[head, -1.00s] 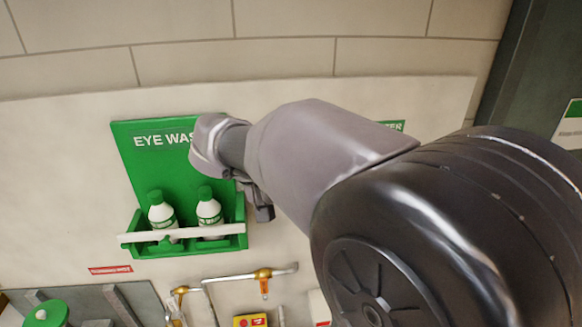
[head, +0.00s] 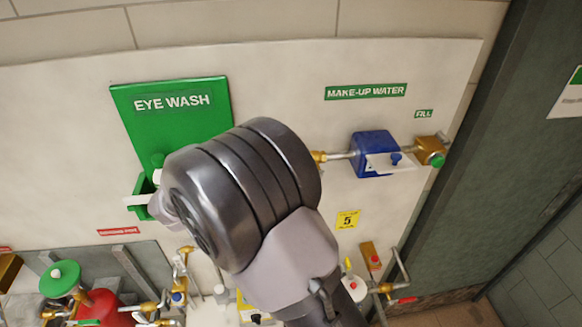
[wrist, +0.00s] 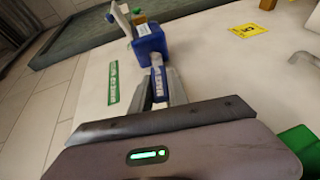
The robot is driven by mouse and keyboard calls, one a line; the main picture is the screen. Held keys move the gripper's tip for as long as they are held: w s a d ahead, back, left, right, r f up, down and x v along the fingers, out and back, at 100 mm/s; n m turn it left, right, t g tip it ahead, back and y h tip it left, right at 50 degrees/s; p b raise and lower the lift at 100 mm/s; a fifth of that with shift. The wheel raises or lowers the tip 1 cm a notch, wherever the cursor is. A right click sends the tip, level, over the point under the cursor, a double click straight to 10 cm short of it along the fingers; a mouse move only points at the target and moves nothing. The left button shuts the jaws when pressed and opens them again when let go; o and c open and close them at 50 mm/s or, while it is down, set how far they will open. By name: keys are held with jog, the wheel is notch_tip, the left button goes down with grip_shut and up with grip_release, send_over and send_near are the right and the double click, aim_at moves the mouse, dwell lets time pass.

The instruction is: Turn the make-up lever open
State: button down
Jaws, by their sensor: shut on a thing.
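The make-up lever (wrist: 157,78) is a blue handle with a white lettered label in the wrist view. It points from the blue valve box towards my wrist camera. My gripper (wrist: 160,88) has one grey finger on each side of the lever and is shut on it. The blue box (head: 375,155) sits on a pipe below the green MAKE-UP WATER sign (head: 366,92) in the head view, and the box also shows in the wrist view (wrist: 150,43). In the head view my arm hides the lever and my gripper.
The green eye wash station (head: 170,102) is left of the make-up line, partly behind my arm. A brass fitting (head: 428,152) is right of the blue box. A yellow 5 tag (head: 347,220) is below. Pipes and valves crowd the lower wall, including a red vessel (head: 105,305).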

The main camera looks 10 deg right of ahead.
jog(key=shift+f, duration=0.15)
dwell(0.5)
jog(key=c, duration=1.3)
grip_release()
jog(key=shift+w+d, duration=0.1)
jog(key=shift+o, duration=0.2)
